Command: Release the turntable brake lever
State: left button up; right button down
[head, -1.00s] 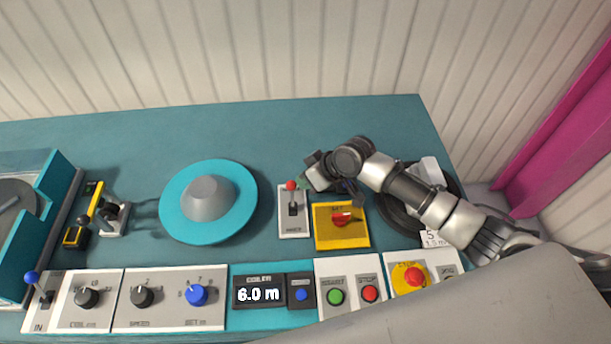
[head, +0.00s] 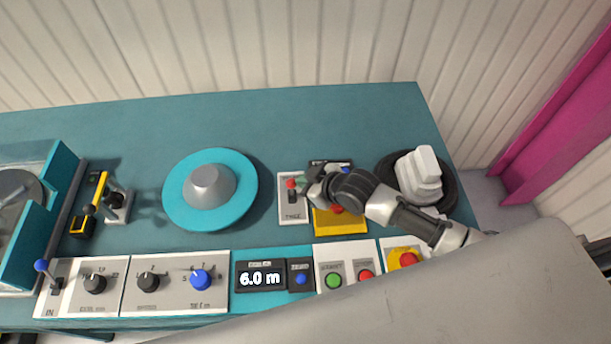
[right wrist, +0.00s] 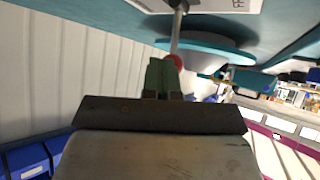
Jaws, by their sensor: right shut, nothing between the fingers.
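The brake lever, with a red knob (head: 291,184), stands on a small white plate (head: 293,215) right of the teal turntable (head: 238,205). The plate's label appears to read FREE. In the right wrist view the red knob (right wrist: 174,61) on its metal shaft is just beyond my fingertips. My right gripper (head: 303,184) is beside the knob on its right side, shut and empty. In the right wrist view its green fingertips (right wrist: 160,76) are at the knob; whether they touch it I cannot tell. My left gripper is out of view.
A yellow box with a red switch (head: 341,222) lies under my right wrist. A black reel with white blocks (head: 420,178) is at the right. A control panel (head: 225,295) with knobs and buttons runs along the front. The table's back is clear.

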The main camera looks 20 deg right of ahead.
jog(key=shift+s+a+f+t, duration=0.1)
jog(key=shift+s+t, duration=0.2)
jog(key=shift+s, duration=0.2)
jog(key=shift+s+f+p, duration=0.15)
jog(key=shift+s+p, duration=0.1)
jog(key=shift+p, duration=0.1)
jog(key=shift+r+p, duration=0.85)
jog(key=shift+p, duration=0.05)
